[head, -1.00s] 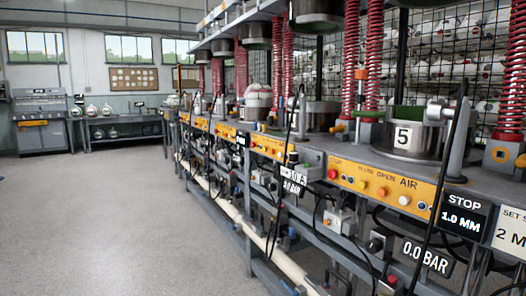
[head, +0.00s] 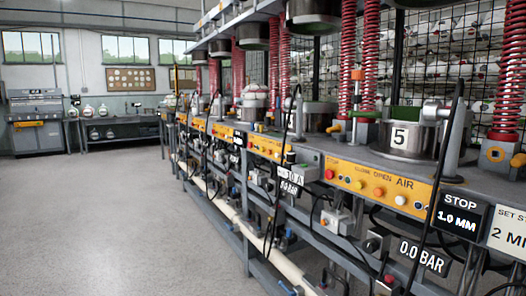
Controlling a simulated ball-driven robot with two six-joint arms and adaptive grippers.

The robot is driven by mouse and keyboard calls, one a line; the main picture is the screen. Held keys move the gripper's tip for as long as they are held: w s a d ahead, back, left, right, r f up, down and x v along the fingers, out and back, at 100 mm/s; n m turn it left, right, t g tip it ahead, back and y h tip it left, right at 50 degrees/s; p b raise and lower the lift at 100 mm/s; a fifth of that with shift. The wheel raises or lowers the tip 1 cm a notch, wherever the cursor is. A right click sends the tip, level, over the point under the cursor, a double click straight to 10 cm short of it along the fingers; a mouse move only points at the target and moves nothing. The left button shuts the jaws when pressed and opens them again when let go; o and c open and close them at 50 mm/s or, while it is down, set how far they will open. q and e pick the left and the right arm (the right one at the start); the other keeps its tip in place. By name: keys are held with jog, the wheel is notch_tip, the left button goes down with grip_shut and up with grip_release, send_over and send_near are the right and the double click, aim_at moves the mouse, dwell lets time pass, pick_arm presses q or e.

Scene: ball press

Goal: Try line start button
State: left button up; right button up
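The near press station has a yellow control panel (head: 378,183) with a row of buttons. At its left end is a red button (head: 330,174). To its right are a small dark or green button (head: 345,180), orange buttons (head: 379,191) and a white button (head: 400,200). The panel lettering is small; I can read "OPEN" and "AIR". I cannot tell which button is the line start button. Neither of my grippers shows in the head view.
The press line runs from the right foreground to the back left. A metal pot marked 5 (head: 403,143) stands on the near station. Signs read "STOP 1.0 MM" (head: 460,214) and "0.0 BAR" (head: 423,257). Grey floor (head: 110,220) is clear at left. A bench (head: 120,123) stands behind.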

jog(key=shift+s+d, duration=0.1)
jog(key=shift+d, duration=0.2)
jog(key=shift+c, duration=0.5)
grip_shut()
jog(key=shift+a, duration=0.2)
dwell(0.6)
